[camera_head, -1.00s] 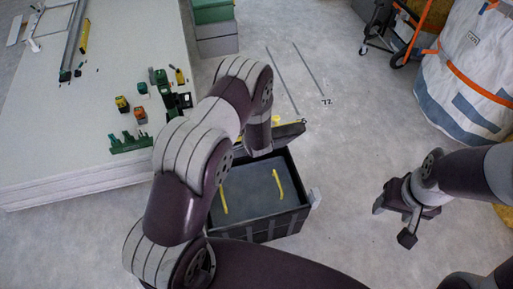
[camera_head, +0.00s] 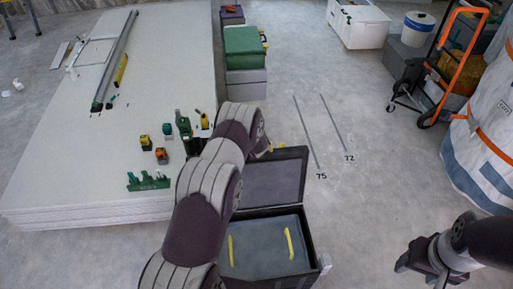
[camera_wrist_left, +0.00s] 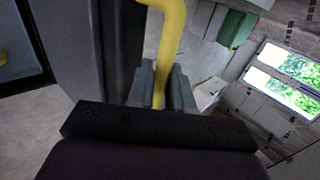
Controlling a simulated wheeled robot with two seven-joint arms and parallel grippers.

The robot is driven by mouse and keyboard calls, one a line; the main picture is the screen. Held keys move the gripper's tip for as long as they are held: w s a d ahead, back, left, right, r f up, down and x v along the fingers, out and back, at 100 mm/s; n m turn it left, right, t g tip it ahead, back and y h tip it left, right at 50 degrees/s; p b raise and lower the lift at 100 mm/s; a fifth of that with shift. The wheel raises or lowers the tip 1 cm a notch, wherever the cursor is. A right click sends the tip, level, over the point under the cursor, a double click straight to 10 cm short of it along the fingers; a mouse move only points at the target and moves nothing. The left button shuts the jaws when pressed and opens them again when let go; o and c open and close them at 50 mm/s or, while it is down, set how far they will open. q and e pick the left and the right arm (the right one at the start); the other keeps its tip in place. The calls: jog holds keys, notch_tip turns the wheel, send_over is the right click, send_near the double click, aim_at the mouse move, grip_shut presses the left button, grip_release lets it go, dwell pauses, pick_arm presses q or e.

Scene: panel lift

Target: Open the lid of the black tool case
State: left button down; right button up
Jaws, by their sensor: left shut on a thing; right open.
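The black tool case (camera_head: 315,262) stands on the floor at the bottom centre of the head view. Its lid (camera_head: 275,182) is raised at the far side, with the dark inner face showing. Inside the case lies a grey panel (camera_head: 262,250) with two yellow handles. My left gripper (camera_wrist_left: 163,88) is shut on the yellow lid handle (camera_wrist_left: 172,35) in the left wrist view. In the head view my left arm hides most of that gripper and the case's left side. My right gripper (camera_head: 422,268) is open and empty, well to the right of the case.
A stack of pale boards (camera_head: 90,150) with small tools fills the left. Green and grey boxes (camera_head: 245,52) stand behind the lid. A hand truck (camera_head: 440,70) and a big white bag (camera_head: 485,150) are at the right. Floor between case and bag is clear.

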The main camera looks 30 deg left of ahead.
pick_arm(q)
jog(key=shift+f, duration=0.35)
jog(key=shift+s, duration=0.1)
jog(key=c, duration=1.2)
grip_release()
jog(key=v, duration=1.2)
jog(key=shift+d+r+p, duration=0.15)
jog(key=shift+r+p, duration=0.2)
jog(key=shift+r, duration=0.05)
